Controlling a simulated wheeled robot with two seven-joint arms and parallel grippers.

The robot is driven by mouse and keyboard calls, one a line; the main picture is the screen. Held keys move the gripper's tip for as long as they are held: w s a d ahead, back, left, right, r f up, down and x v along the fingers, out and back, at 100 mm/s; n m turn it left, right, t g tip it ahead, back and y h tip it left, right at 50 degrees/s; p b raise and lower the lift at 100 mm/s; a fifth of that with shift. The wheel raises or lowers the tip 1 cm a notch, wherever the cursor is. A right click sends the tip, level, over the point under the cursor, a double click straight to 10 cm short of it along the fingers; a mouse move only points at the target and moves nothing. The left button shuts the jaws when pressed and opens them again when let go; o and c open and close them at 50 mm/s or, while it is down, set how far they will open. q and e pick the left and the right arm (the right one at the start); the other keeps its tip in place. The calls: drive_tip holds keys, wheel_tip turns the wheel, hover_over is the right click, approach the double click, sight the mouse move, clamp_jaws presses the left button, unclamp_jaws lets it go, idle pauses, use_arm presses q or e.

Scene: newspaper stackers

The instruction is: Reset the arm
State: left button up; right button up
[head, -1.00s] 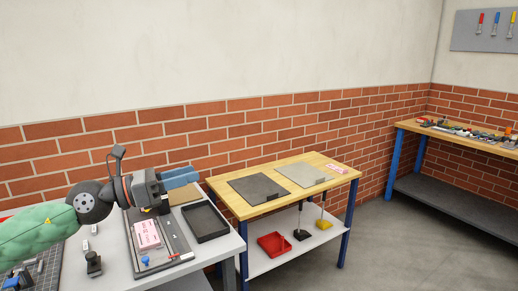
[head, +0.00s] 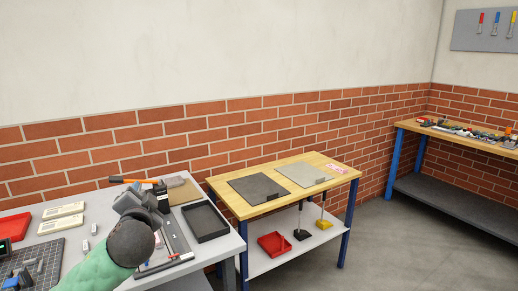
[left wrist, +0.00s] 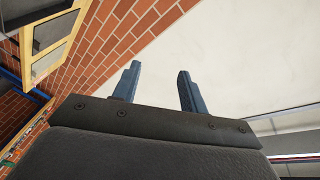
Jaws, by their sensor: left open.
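My left arm, with a green sleeve (head: 108,262), reaches in from the bottom left of the head view over the grey table (head: 218,256). Its dark wrist parts cover part of the table, and the fingers do not show clearly there. In the left wrist view my left gripper (left wrist: 159,76) is open, with two blue fingers apart and nothing between them. Behind the fingers are the pale wall and brick. My right gripper is in no view.
A black tray (head: 205,222) stands at the grey table's right end. An orange-handled tool (head: 134,181) is just behind my wrist. A wooden table (head: 245,209) holds a dark mat (head: 259,189) and a light mat (head: 304,174). Floor to the right is clear.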

use_arm(q)
drive_tip(key=s+d+f+n+g+h, duration=0.1)
drive_tip(key=s+d+f+g, duration=0.15)
drive_tip(key=s+f, duration=0.45)
drive_tip(key=s+d+f+n+g+h, duration=0.15)
drive_tip(key=f+g, duration=0.25)
drive_tip(key=f, duration=0.7)
drive_tip(key=s+d+f+n+g+h, duration=0.1)
drive_tip(key=s+d+f+g+h, duration=0.3)
drive_tip(key=f, duration=0.6)
drive_tip(key=s+d+f+n+g, duration=0.1)
drive_tip(key=s+d+f+g, duration=0.1)
drive_tip(key=s+f, duration=0.7)
drive_tip(key=s+d+f+n+g, duration=0.1)
drive_tip(key=s+f, duration=0.8)
drive_tip(key=s, duration=0.9)
drive_tip(key=shift+d+f+g, duration=0.3)
drive_tip(key=shift+d+g, duration=0.55)
drive_tip(key=shift+d, duration=0.4)
